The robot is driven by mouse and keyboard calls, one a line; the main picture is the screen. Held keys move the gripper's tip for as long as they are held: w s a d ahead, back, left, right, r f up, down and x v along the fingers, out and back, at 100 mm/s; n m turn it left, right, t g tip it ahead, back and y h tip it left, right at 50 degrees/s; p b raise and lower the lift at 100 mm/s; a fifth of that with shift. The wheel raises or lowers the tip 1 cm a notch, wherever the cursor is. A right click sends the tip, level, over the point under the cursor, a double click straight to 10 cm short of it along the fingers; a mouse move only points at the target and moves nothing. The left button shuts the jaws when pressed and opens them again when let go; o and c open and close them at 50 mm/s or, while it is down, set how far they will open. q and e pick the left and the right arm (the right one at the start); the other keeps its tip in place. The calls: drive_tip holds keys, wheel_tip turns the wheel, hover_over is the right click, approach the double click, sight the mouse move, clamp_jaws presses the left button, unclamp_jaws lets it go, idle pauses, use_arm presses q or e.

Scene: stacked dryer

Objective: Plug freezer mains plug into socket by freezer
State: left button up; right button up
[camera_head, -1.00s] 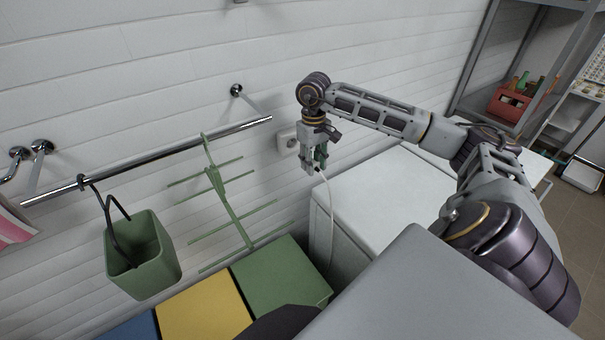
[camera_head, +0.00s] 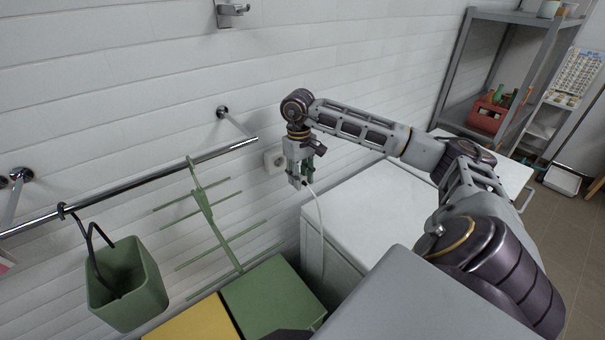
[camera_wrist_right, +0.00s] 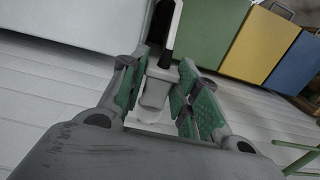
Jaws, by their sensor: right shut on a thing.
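My right gripper (camera_head: 300,180) is shut on the white mains plug (camera_wrist_right: 155,92), which sits between its green finger pads in the right wrist view. The plug's white cable (camera_head: 321,225) hangs from the gripper beside the white freezer (camera_head: 365,212). The pale wall socket (camera_head: 274,160) is just left of and behind the gripper in the head view, partly covered by it. The gripper points downward, and the plug looks apart from the socket. The plug's pins cannot be made out. My left gripper is not in view.
A metal rail (camera_head: 140,184) on the wall holds a green bucket (camera_head: 128,288), with a green rack (camera_head: 207,215) beside it. Green (camera_head: 272,300) and yellow (camera_head: 195,325) boxes stand left of the freezer. A grey surface (camera_head: 430,305) fills the front.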

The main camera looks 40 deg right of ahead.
drive_tip(key=shift+w+r+p, duration=0.1)
drive_tip(key=shift+w+p, duration=0.25)
drive_tip(key=shift+w, duration=0.5)
drive_tip(key=shift+w+d+p, duration=0.2)
drive_tip(key=shift+w+p, duration=0.15)
drive_tip(key=shift+w, duration=1.05)
idle(0.8)
drive_tip(key=shift+w+d, duration=0.2)
drive_tip(key=shift+w, duration=1.3)
idle(0.8)
drive_tip(key=o, duration=1.1)
wheel_tip(320, 180, up, 12)
drive_tip(key=shift+w, duration=0.25)
